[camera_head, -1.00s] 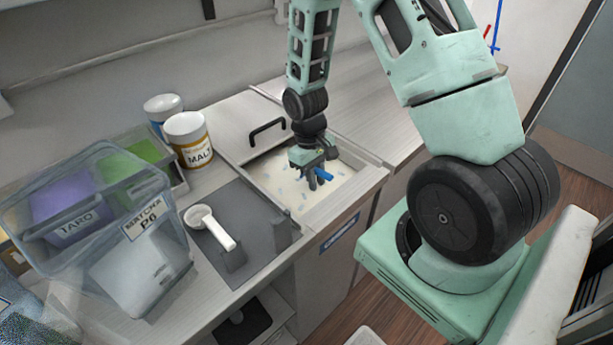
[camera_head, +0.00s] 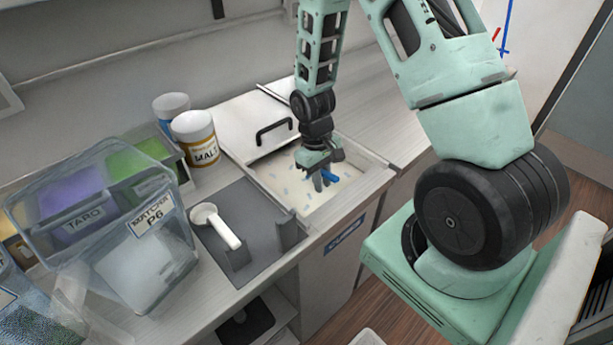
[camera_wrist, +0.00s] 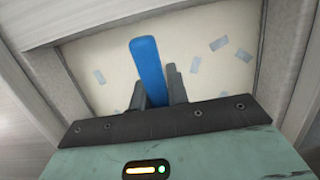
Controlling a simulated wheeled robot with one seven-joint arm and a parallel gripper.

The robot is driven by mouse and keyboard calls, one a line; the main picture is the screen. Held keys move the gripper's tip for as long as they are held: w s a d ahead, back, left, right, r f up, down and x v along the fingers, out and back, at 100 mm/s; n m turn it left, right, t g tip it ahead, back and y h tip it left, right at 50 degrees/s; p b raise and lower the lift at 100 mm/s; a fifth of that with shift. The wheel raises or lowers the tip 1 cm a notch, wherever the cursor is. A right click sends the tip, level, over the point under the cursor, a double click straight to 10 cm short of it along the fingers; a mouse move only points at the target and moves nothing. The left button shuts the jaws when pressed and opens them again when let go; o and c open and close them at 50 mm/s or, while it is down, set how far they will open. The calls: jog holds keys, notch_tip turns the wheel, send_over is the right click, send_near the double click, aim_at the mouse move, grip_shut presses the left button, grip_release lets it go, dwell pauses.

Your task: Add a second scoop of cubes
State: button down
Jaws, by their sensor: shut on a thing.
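My gripper (camera_head: 322,184) reaches down into an open, pale-lined bin (camera_head: 375,166) set in the counter. It is shut on a blue handle-like tool (camera_head: 331,177). In the wrist view the blue tool (camera_wrist: 147,65) stands between the two dark fingers (camera_wrist: 158,95) and points away from the wrist. Its far end shows no clear bowl. Several small, translucent bluish cubes (camera_wrist: 219,44) lie scattered on the bin's pale floor, apart from each other. I cannot tell whether the tool touches the floor or carries any cubes.
A lid with a black handle (camera_head: 274,132) covers the back of the bin. To the left are a white scoop (camera_head: 222,227) on a grey mat (camera_head: 262,213), a MALT jar (camera_head: 196,140) and a clear P6 container (camera_head: 165,275). Counter right of the bin is clear.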

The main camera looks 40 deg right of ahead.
jog(key=shift+r, duration=0.1)
notch_tip(320, 180, up, 13)
jog(key=p, duration=1.1)
dwell(0.6)
dwell(0.5)
